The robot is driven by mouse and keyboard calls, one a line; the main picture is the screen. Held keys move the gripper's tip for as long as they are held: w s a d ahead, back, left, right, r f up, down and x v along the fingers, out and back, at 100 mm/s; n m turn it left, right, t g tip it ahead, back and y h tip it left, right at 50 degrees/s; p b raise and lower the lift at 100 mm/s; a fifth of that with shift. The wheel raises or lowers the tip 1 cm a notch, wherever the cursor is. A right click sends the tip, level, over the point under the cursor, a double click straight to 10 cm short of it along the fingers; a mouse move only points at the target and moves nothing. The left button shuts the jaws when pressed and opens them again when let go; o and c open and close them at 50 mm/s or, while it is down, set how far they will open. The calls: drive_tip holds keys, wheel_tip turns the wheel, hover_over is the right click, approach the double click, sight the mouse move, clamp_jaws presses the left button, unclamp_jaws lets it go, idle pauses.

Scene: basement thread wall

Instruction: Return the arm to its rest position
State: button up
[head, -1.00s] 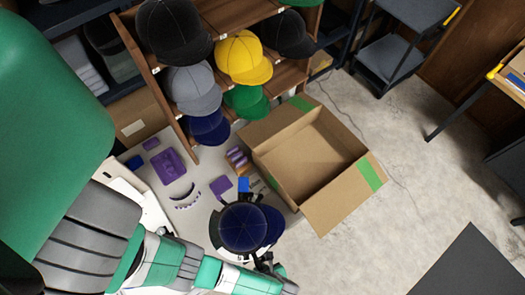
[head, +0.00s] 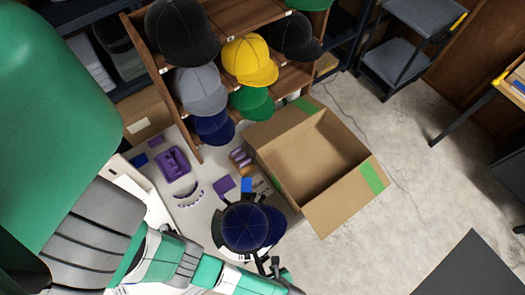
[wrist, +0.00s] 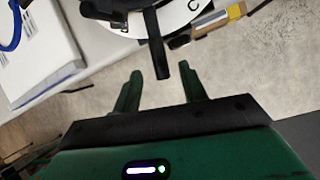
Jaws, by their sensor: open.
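My gripper (wrist: 161,88) is open in the wrist view, with its two green fingers spread apart. A black rod (wrist: 155,45) hangs from the machine above, and its end shows between the fingertips. I cannot tell how far it is from the fingers. In the head view, my green and white arm (head: 190,262) reaches along the bottom toward the machine. My gripper's fingers are not clear there. A navy cap (head: 247,226) sits on the machine at the table's front end.
An open cardboard box (head: 312,165) stands right of the machine. Shelves hold several caps, including a yellow cap (head: 250,61). Purple parts (head: 173,163) lie on the white table. A dark cart (head: 398,65) stands at the back. The floor (head: 380,245) at right is mostly clear.

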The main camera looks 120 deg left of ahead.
drive_tip(key=v, duration=0.3)
drive_tip(key=shift+r, duration=0.25)
